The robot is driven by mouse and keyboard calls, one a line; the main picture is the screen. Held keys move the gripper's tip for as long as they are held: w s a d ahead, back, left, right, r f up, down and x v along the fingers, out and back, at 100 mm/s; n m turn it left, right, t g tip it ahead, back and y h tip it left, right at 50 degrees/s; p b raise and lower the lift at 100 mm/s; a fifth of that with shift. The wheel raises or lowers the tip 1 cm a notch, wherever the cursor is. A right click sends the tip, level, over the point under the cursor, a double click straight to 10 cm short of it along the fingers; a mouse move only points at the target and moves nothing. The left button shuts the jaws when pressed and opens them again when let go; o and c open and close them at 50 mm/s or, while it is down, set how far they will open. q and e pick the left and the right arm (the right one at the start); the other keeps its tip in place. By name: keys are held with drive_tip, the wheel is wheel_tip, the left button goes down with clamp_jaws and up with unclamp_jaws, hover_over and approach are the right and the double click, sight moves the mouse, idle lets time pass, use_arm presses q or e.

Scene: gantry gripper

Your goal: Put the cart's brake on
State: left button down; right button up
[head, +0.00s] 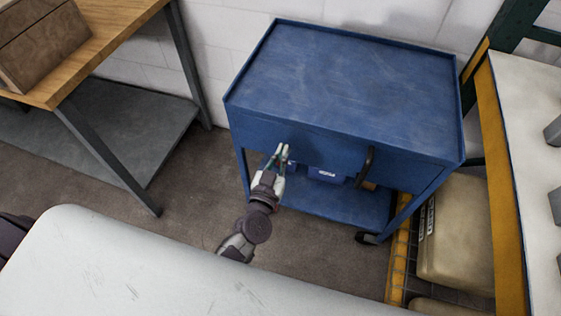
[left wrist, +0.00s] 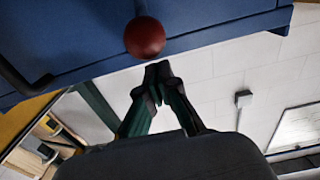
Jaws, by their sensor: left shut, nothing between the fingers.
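The blue cart (head: 340,85) stands against the wall, with a flat top, a dark handle (head: 367,165) on its front and a lower shelf. In the left wrist view a dark red ball knob (left wrist: 145,37) sits on a short blue stem at the cart (left wrist: 220,18). I take it for the brake lever's end. My left gripper (head: 280,152) is at the cart's front, left of the handle. In the left wrist view its fingers (left wrist: 158,71) are shut and empty, close to the knob; contact is unclear. The knob cannot be made out in the head view. My right gripper is out of view.
A wooden-topped bench (head: 100,40) with a brown box (head: 42,42) stands at the left. A tan case (head: 455,235) lies right of the cart, by a yellow-edged rack (head: 505,200). A blue bin (head: 326,175) is on the cart's lower shelf. Floor left of the cart is clear.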

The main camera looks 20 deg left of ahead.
use_arm(q)
drive_tip(key=shift+f, duration=0.15)
drive_tip(key=shift+s+f+b, duration=0.1)
drive_tip(key=shift+f+b, duration=1.25)
drive_tip(key=shift+f, duration=0.1)
drive_tip(key=shift+w+f+b, duration=0.2)
drive_tip(key=shift+f+b, duration=0.8)
drive_tip(key=shift+f, duration=0.4)
drive_tip(key=shift+s+r+p, duration=0.15)
drive_tip(key=shift+r+p, duration=0.15)
drive_tip(key=shift+p, duration=0.1)
drive_tip(key=s+p, duration=0.3)
drive_tip(key=s, duration=0.5)
drive_tip(key=shift+s+a+r, duration=0.15)
drive_tip(key=shift+s+r, duration=0.2)
drive_tip(key=shift+s, duration=0.05)
